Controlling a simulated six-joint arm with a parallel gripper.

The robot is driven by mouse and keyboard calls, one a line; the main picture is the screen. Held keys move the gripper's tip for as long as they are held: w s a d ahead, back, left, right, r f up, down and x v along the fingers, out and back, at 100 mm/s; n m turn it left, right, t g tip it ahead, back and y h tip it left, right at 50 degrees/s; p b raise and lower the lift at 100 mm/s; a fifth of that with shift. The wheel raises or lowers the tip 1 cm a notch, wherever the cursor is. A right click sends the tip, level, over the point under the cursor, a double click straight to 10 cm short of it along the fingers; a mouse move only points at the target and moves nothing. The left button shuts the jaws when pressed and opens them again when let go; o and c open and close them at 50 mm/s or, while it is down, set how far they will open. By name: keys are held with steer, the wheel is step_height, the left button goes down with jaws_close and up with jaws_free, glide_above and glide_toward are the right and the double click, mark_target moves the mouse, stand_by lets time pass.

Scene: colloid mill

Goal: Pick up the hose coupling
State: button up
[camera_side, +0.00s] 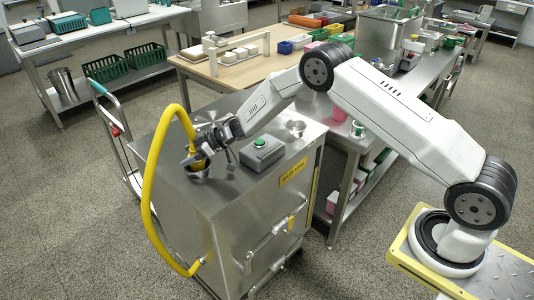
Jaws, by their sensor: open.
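A yellow hose (148,190) rises from the lower front of the steel mill cabinet (180,225), arches over its left side and comes down to the cabinet top. The hose coupling (198,163) appears to be at that upper end, over a round metal fitting on the top. It is small and partly hidden by my fingers. My gripper (194,157) is open and reaches in from the right, low over the cabinet top, with its fingertips at the hose end. I cannot tell whether the fingers touch the coupling.
A grey control box (262,153) with a green button stands on the cabinet top, close right of my gripper. A round metal dish (212,116) and a small metal knob (296,127) are behind. A wooden table (232,72) stands beyond. A hand cart (118,135) is at left.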

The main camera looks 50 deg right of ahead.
steer(key=shift+c, duration=0.2)
jaws_close()
steer(key=shift+r, duration=0.1)
steer(key=shift+r, duration=0.75)
steer(key=s+d+r, duration=0.2)
steer(key=s+r, duration=0.9)
steer(key=s, duration=0.3)
steer(key=shift+r, duration=0.2)
steer(key=shift+w, duration=0.1)
